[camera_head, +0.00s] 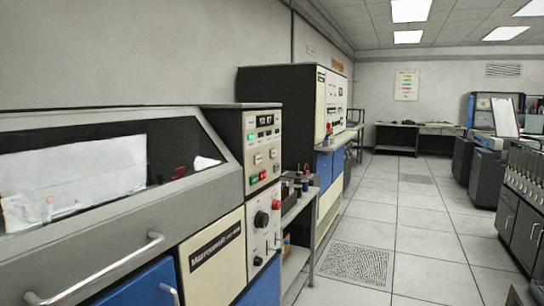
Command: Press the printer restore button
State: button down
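A large grey and cream machine with a slanted window (220,195) fills the left foreground; white paper (75,180) shows behind the window. Its upright control panel (262,165) faces right. The panel carries small displays at the top, pale buttons, a green button (254,180), a red button (263,175) and black knobs (261,219) below. The labels are too small to read, so I cannot tell which button is the restore button. My gripper is not in view.
A small shelf (297,205) with small items stands just past the panel. Beyond it is a tall cream and black cabinet (333,105). Grey cabinets (517,228) line the right side. The tiled floor (400,220) between is open, with a perforated floor tile (357,264).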

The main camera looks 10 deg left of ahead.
aim_at(257, 159)
jog(key=i+l, duration=0.8)
jog(key=i, duration=0.25)
